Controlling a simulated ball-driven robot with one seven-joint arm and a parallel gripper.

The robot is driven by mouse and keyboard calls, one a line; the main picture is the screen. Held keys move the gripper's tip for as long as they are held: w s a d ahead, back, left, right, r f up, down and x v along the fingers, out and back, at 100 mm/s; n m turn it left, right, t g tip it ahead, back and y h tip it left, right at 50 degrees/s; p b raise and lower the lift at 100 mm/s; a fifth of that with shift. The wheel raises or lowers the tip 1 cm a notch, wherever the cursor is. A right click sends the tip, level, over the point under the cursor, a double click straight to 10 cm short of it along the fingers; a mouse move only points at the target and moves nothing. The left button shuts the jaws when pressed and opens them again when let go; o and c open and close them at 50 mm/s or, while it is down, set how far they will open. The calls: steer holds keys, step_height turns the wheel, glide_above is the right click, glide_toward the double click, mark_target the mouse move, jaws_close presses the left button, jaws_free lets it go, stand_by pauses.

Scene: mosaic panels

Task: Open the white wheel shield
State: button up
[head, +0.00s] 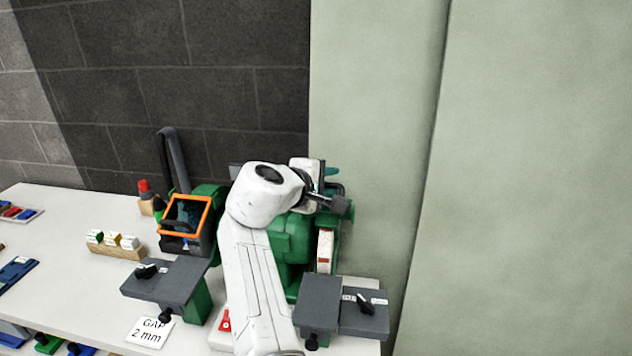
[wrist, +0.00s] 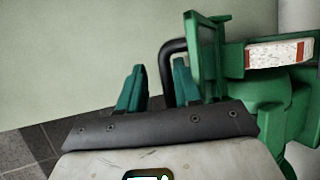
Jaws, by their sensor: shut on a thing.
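My gripper (wrist: 160,80) shows two teal fingers in the wrist view, shut on the black bar handle (wrist: 178,42) of a green-framed shield (wrist: 205,60). The handle passes between the fingers, and its lower end is hidden behind them. In the head view my gripper (head: 338,205) is at the right side of the green grinder (head: 290,238). My arm hides much of this shield there, so its angle is hard to judge.
An orange-framed shield (head: 207,216) with a black handle stands at the grinder's left. Grey tool rests (head: 165,280) (head: 318,297) sit in front. A pale green panel (head: 375,120) stands close behind and right.

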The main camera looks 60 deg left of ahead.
steer(key=b+v, duration=0.1)
steer(key=v, duration=0.9)
steer(key=shift+s+r, duration=0.25)
steer(key=shift+s, duration=0.05)
steer(key=shift+d, duration=0.15)
